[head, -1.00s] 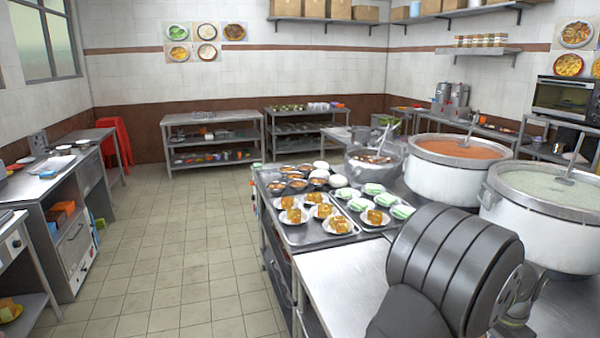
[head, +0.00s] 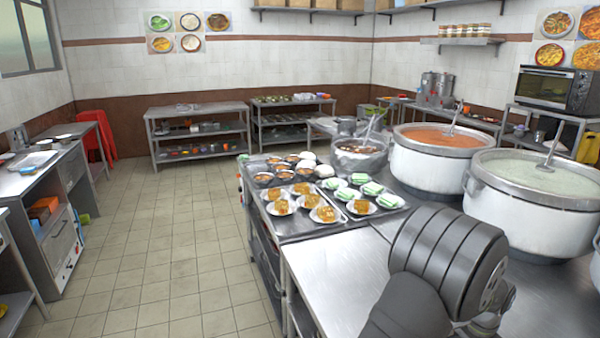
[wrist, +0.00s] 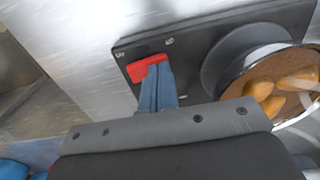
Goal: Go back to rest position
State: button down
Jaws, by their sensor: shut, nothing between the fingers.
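My gripper (wrist: 157,72) shows in the wrist view with its two blue-grey fingers together and nothing between them. The fingertips overlap a red switch (wrist: 143,70) on a dark panel (wrist: 195,48) with small white lettering on its top. I cannot tell whether they touch it. In the head view only my dark arm links show at the lower right, and my gripper is not visible there.
In the wrist view, a round metal vessel with orange-brown food (wrist: 286,95) stands right of my fingers. In the head view, trays of plated food (head: 300,228), a red-soup stockpot (head: 430,168) and a pale-congee stockpot (head: 535,215) stand near my arm. Bare steel counter (head: 335,280) lies left.

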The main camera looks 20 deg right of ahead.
jog(key=shift+f, duration=0.1)
notch_tip(320, 180, up, 7)
notch_tip(320, 180, down, 7)
jog(key=shift+r, duration=0.15)
jog(key=s+r+t, duration=0.1)
jog(key=s+r, duration=0.1)
jog(key=r, duration=0.5)
jog(key=s+r+t, duration=0.1)
jog(key=s+r, duration=0.2)
jog(key=r, duration=0.5)
jog(key=shift+r, duration=0.25)
dwell(0.8)
